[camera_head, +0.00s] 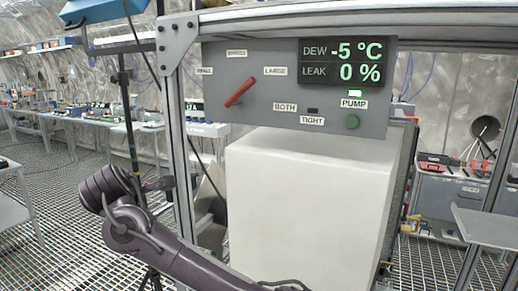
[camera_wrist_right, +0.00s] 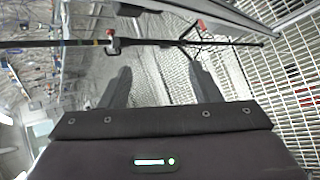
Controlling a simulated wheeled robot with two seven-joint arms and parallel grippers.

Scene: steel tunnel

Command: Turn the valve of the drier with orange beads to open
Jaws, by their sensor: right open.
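No drier with orange beads shows clearly in either view. A small yellow, brass-like fitting (camera_head: 412,224) shows at the right of the white box in the head view; I cannot tell whether it is a valve. My right gripper (camera_wrist_right: 158,76) is open and empty in the right wrist view, its two dark fingers apart over the floor grating, with a black pole (camera_wrist_right: 72,43) crossing beyond them. In the head view, one of my arms bends at the lower left; its gripper cannot be made out. My left gripper is not seen.
A grey panel (camera_head: 222,55) carries a red lever (camera_head: 240,92), a green button (camera_head: 352,122) and a display (camera_head: 347,62) reading DEW -5 °C, LEAK 0 %. Below it stands a large white box (camera_head: 305,205). Metal posts frame it. Tables (camera_head: 100,135) stand at left, a grey cabinet (camera_head: 440,190) at right.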

